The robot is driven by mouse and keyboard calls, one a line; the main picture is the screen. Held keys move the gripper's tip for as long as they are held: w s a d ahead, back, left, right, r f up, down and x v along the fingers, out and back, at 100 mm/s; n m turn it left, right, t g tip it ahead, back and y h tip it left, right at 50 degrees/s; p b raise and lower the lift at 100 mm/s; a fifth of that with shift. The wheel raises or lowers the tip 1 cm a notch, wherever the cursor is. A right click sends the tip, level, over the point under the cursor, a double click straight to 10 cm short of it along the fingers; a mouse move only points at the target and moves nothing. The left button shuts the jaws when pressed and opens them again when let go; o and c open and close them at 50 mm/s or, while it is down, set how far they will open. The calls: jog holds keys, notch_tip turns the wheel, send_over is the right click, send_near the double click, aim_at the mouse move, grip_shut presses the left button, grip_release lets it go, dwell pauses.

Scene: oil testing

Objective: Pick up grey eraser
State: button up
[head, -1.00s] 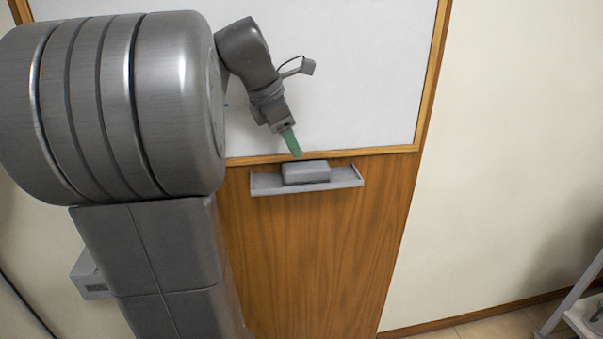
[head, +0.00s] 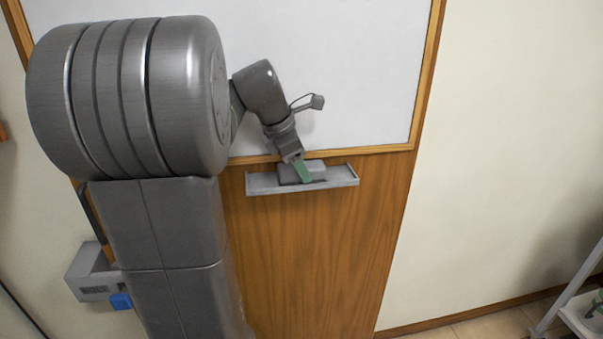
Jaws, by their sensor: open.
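The grey eraser (head: 317,168) lies on the small grey tray (head: 340,178) fixed below the whiteboard. The gripper is open. I cannot tell whether the fingers touch the eraser or stand on both sides of it.
The whiteboard (head: 360,70) with its wooden frame is right behind my arm. A wood panel (head: 310,260) lies below the tray. A grey box (head: 92,285) with a blue part is at lower left. A shelf frame (head: 575,312) stands at lower right.

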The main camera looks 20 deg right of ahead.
jog(key=shift+f, duration=0.25)
dwell(0.3)
jog(key=c, duration=0.8)
